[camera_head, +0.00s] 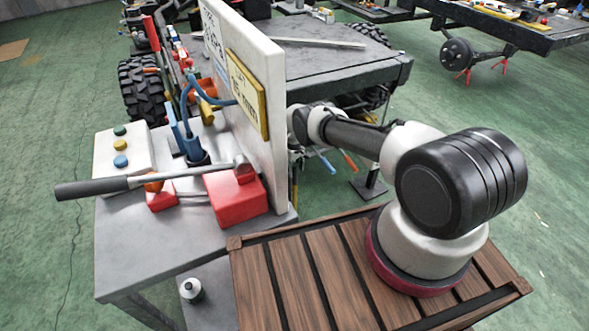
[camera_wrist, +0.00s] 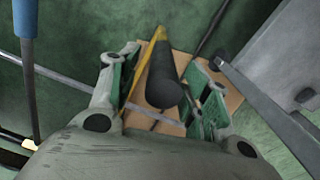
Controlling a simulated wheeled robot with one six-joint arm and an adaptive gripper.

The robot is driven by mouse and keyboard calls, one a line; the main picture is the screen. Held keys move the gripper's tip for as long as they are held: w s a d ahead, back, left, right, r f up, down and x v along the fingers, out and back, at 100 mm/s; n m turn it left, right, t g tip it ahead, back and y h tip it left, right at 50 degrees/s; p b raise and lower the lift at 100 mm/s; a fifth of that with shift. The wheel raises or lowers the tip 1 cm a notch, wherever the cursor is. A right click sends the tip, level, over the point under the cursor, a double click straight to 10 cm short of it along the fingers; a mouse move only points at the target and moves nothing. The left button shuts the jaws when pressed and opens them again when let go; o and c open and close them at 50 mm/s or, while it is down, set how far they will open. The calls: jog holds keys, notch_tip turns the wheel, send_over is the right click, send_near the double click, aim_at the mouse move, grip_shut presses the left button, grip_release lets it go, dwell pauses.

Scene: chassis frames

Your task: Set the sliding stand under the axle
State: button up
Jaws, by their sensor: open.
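In the wrist view my gripper (camera_wrist: 166,64) is open, its green-padded fingers spread wide. A black rounded cylinder (camera_wrist: 163,80) lies in line with the gap between them, over a tan flat plate (camera_wrist: 185,65). It may be part of the sliding stand, but I cannot tell, nor whether it is between the fingers or beyond them. In the head view the upright panel (camera_head: 262,120) hides my gripper. A dark post on a flat base (camera_head: 370,187) stands on the floor below my arm. The axle under the near chassis is mostly hidden.
The near chassis deck (camera_head: 340,65) with black tyres (camera_head: 141,92) stands behind the panel. A grey bench (camera_head: 135,240) holds red blocks (camera_head: 235,195), a hammer-like tool (camera_head: 110,186) and a button box (camera_head: 122,150). Another chassis (camera_head: 500,25) has red stands (camera_head: 463,75). Green floor is free at right.

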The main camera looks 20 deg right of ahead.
notch_tip(320, 180, up, 12)
jog(key=shift+f, duration=0.1)
dwell(0.5)
dwell(0.4)
